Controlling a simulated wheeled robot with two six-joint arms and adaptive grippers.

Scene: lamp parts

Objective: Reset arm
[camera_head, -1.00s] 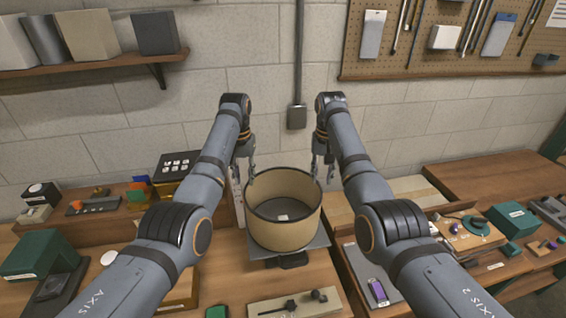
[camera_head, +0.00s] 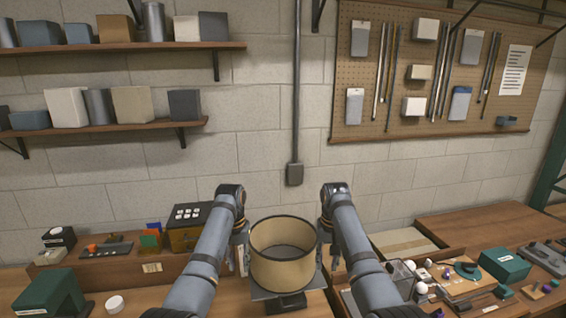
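A round tan lampshade (camera_head: 283,270) with dark rims stands on a grey plate (camera_head: 262,293) at the bench's middle, its open top facing up. My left gripper (camera_head: 240,262) hangs down just left of the shade, partly hidden by my own arm. My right gripper (camera_head: 330,262) hangs down just right of the shade, also partly hidden by my arm. Neither gripper visibly holds anything. Their fingers are too small and covered to judge how far apart they are.
A brass-coloured box (camera_head: 187,236) stands behind my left arm. A green block (camera_head: 47,293) and a small white round piece (camera_head: 115,303) lie at the left. A green box (camera_head: 505,265) and several small parts lie at the right. The wall holds shelves (camera_head: 118,127) and a pegboard (camera_head: 425,75).

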